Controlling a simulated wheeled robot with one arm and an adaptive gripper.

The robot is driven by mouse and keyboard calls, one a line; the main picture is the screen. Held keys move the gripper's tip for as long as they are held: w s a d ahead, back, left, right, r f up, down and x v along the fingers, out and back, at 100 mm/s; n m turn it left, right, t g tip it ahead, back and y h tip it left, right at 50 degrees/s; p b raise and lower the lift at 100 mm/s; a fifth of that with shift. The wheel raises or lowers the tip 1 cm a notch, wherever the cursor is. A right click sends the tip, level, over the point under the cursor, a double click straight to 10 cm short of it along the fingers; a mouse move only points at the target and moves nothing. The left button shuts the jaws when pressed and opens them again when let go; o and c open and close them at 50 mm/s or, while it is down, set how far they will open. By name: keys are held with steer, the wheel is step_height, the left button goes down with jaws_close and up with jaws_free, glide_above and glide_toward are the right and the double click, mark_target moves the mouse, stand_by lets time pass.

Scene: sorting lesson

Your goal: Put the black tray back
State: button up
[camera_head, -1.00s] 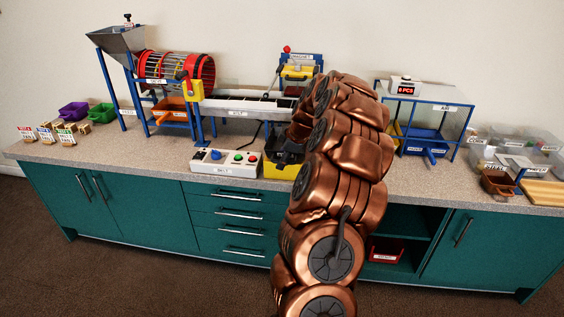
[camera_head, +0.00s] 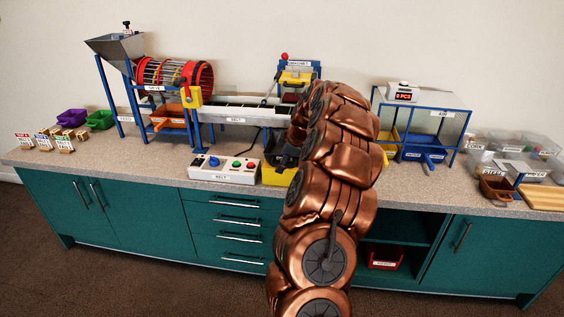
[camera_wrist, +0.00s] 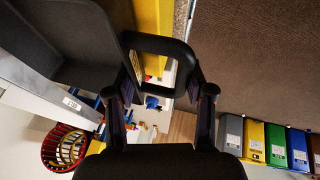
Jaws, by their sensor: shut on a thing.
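The black tray (camera_wrist: 72,40) fills the upper left of the wrist view, with its looped handle (camera_wrist: 160,44) reaching between my fingers. My gripper (camera_wrist: 160,84) is shut on that handle. In the head view, dark shapes of the tray (camera_head: 286,153) show just left of my copper arm, over a yellow stand (camera_head: 275,176) under the end of the belt. My arm hides most of the tray and gripper there. I cannot tell whether the tray rests on the stand or is held above it.
A white control box (camera_head: 223,169) stands left of the yellow stand. The belt (camera_head: 240,114) and red sieve drum (camera_head: 175,75) are behind. A blue frame (camera_head: 468,127) with a blue tray (camera_head: 423,154) stands right of my arm. Coloured bins (camera_wrist: 275,145) show in the wrist view.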

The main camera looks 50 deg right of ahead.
steer(key=shift+f+b, duration=0.35)
steer(key=shift+b, duration=0.15)
stand_by(0.4)
steer(key=o, duration=1.3)
steer(key=shift+r, duration=0.1)
